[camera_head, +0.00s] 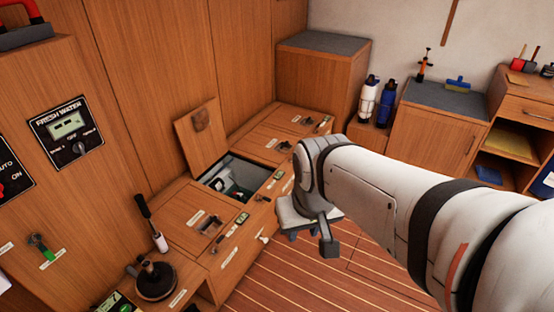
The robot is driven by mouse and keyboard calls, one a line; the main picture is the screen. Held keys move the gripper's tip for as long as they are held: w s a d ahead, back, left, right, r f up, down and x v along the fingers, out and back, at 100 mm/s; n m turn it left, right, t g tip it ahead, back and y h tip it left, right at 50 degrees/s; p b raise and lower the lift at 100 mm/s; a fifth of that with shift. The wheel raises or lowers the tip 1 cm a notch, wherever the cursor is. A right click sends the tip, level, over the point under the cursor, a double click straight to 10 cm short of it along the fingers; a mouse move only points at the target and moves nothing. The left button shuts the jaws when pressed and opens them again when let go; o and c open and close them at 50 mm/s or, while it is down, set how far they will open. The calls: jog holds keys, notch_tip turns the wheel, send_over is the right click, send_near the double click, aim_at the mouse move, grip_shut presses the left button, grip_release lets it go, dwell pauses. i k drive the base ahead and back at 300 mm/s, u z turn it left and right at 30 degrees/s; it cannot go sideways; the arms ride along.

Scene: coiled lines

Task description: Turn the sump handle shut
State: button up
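No label that I can read names the sump handle. A green lever (40,243) sits on the wood panel at the far left, above a label too small to read. A white handle (264,238) stands out from the front of the low locker bench. My gripper (304,234) hangs at the end of my white arm, to the right of the bench and apart from these handles. Its fingers are mostly hidden, so its opening cannot be judged.
A raised wooden lid (201,138) leans behind the open compartment. A fresh water panel (66,130) is on the left wall. The striped floor (300,285) is clear.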

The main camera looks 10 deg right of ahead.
aim_at(265, 199)
jog(key=z, duration=0.45)
jog(key=i, duration=1.1)
jog(key=u, duration=0.3)
jog(key=k, duration=0.7)
jog(key=u, duration=0.25)
jog(key=i, duration=0.7)
jog(key=z, duration=0.05)
